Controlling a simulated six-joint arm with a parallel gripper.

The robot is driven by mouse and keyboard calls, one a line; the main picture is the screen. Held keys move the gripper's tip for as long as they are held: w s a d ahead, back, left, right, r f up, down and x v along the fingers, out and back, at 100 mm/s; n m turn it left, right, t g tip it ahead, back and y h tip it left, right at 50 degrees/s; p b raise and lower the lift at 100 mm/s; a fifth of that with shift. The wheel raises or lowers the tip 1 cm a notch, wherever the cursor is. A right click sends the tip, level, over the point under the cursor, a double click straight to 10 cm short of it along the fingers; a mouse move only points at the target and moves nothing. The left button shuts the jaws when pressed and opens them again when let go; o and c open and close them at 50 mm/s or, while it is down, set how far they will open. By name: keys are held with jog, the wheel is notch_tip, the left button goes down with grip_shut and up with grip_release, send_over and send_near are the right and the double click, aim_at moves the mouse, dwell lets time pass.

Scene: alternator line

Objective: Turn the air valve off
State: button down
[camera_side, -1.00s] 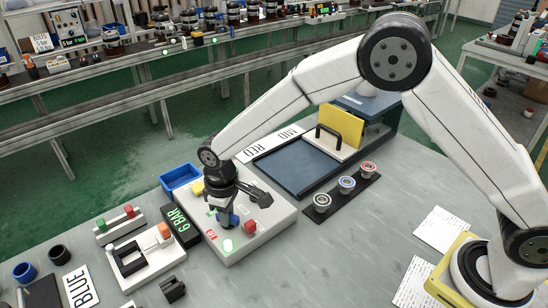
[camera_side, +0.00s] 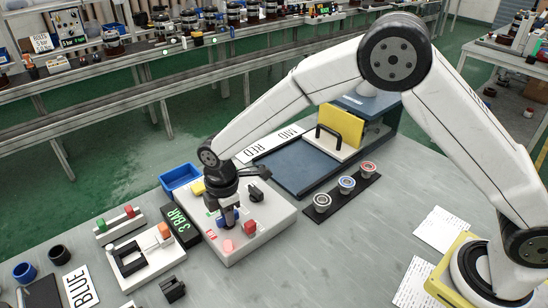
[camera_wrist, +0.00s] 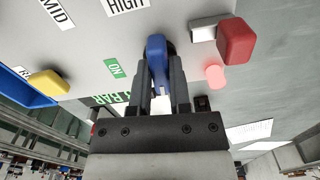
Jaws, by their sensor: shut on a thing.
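The air valve's blue handle (camera_wrist: 155,47) is on the light grey panel box (camera_side: 262,238). My gripper (camera_wrist: 160,70) is shut on the handle, one finger on each side, in the wrist view. In the side view my gripper (camera_side: 229,218) points down at the panel and partly hides the handle. A green ON label (camera_wrist: 115,68) lies left of the handle in the wrist view; a red label (camera_side: 211,236) shows in the side view. The lamp (camera_side: 229,246) on the panel glows pink-red. The black display (camera_side: 180,226) reads 3 BAR.
A red knob (camera_side: 249,226) stands close to my gripper on the panel, and a yellow knob (camera_side: 197,187) is behind. A blue bin (camera_side: 180,177) touches near the panel's back left. A fixture with a black clamp (camera_side: 130,258) stands left. Open table lies in front.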

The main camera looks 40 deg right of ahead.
jog(key=shift+n, duration=0.5)
jog(key=c, duration=0.6)
grip_release()
jog(key=shift+o, duration=0.2)
jog(key=shift+r, duration=0.15)
jog(key=shift+r, duration=3.8)
